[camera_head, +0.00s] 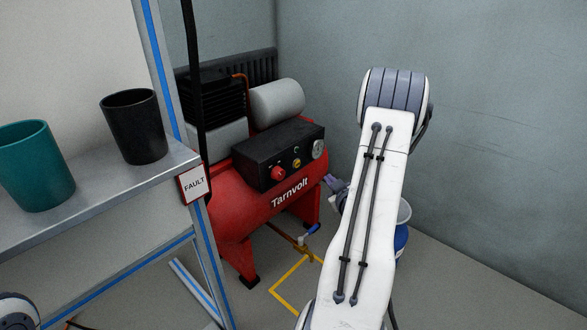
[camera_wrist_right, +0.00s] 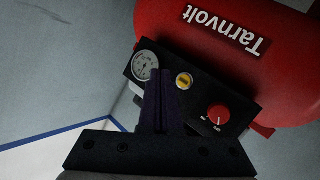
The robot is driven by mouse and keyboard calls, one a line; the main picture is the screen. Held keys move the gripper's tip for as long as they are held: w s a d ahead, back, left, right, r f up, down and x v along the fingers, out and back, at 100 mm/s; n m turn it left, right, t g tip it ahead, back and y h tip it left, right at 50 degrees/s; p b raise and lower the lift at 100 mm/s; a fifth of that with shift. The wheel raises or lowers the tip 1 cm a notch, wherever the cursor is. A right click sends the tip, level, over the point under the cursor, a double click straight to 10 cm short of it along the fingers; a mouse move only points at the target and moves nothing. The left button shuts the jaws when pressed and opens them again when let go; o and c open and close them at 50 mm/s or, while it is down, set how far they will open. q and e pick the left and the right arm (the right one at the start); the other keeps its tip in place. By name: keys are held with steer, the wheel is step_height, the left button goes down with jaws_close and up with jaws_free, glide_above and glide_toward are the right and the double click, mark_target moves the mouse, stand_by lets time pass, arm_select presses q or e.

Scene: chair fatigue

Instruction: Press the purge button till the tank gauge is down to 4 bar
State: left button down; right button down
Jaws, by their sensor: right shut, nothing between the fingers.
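The red Tarnvolt compressor (camera_head: 250,225) stands in the corner with a black control panel (camera_head: 262,158) on its tank. The panel carries a round white gauge (camera_head: 319,149), a yellow button (camera_head: 297,163) and a red knob (camera_head: 278,173); the gauge (camera_wrist_right: 145,65), button (camera_wrist_right: 184,80) and knob (camera_wrist_right: 218,114) also show in the right wrist view. The gauge's reading is too small to tell. My right gripper (camera_head: 330,181) is shut and empty, just right of the panel and apart from it. Its dark purple fingers (camera_wrist_right: 160,75) appear between gauge and button in the wrist view. My left gripper is out of view.
A metal bench (camera_head: 95,195) at left holds a teal cup (camera_head: 36,165) and a black cup (camera_head: 134,126). A FAULT tag (camera_head: 193,184) hangs at its corner post. A blue-handled valve (camera_head: 309,232) sits under the tank. A blue container (camera_head: 402,238) stands behind my right arm.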

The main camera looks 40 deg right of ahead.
steer(key=w, duration=0.8)
steer(key=shift+w+a, duration=0.35)
steer(key=shift+w, duration=0.05)
steer(key=shift+w, duration=0.15)
stand_by(1.8)
steer(key=shift+w, duration=0.3)
steer(key=shift+w, duration=0.35)
stand_by(1.4)
steer(key=shift+s, duration=0.8)
steer(key=shift+s+d, duration=0.2)
steer(key=shift+s, duration=2.3)
